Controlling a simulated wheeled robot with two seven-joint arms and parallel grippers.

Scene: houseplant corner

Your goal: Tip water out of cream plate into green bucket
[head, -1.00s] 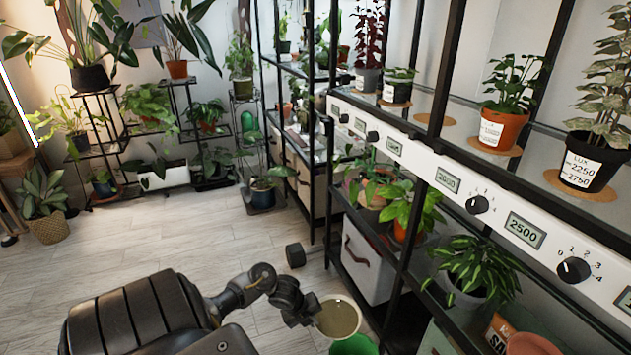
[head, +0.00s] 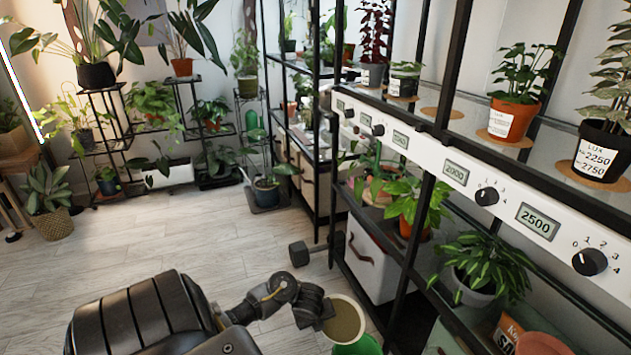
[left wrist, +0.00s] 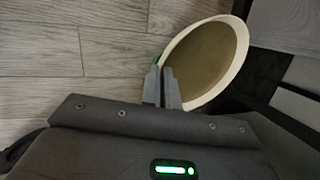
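The cream plate (head: 361,306) is a shallow round dish with a pale rim, and murky brownish water or its brown inside fills the middle. It is tilted in the head view, above the green bucket (head: 358,346), which shows at the bottom edge and is partly hidden by the plate. My left gripper (head: 329,312) is at the plate's left edge. In the left wrist view the cream plate (left wrist: 238,50) shows its rim between the closed fingers of the left gripper (left wrist: 161,84). My right gripper is in neither view.
A black metal shelf rack (head: 408,215) with potted plants stands close on the right of the plate and bucket. A white storage box (head: 372,258) sits on its lower level. The wooden floor (head: 200,240) to the left is clear.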

